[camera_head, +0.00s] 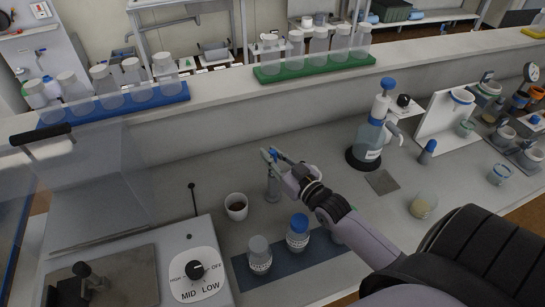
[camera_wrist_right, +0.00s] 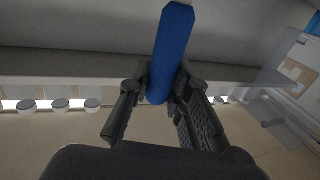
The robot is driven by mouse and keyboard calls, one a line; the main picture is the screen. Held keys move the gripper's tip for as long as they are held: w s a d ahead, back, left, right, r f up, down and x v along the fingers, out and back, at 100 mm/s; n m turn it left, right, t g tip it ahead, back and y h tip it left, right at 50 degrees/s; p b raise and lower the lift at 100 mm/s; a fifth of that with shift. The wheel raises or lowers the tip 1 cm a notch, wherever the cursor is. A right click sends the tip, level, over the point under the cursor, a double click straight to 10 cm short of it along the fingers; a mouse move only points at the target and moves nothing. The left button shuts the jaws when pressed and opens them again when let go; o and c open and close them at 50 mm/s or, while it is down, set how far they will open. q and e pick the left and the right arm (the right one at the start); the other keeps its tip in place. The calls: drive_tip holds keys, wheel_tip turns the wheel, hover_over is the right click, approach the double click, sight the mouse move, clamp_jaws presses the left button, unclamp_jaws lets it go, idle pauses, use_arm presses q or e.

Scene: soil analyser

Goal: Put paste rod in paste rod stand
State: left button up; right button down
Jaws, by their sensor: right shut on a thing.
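My right gripper (camera_head: 270,156) is in the middle of the head view, above the bench and behind a white cup. It is shut on the paste rod, whose blue part (camera_head: 280,156) shows at the fingers. In the right wrist view the blue rod (camera_wrist_right: 173,45) lies between the two fingers (camera_wrist_right: 160,88) and reaches up past them. A small grey upright piece (camera_head: 272,188) is just under the gripper; it may be the paste rod stand, and I cannot tell whether the rod touches it. My left gripper is not in view.
A white cup (camera_head: 236,207) with dark contents stands close by. Two bottles (camera_head: 260,254) (camera_head: 297,233) stand on a dark blue mat (camera_head: 325,250). A heater with a dial (camera_head: 195,270) is at left, and a dispenser bottle (camera_head: 370,138) is at right. Bench behind the gripper is clear.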

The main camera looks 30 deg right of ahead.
drive_tip(key=shift+f, duration=0.45)
drive_tip(key=c, duration=1.5)
unclamp_jaws()
drive_tip(key=shift+f, duration=0.1)
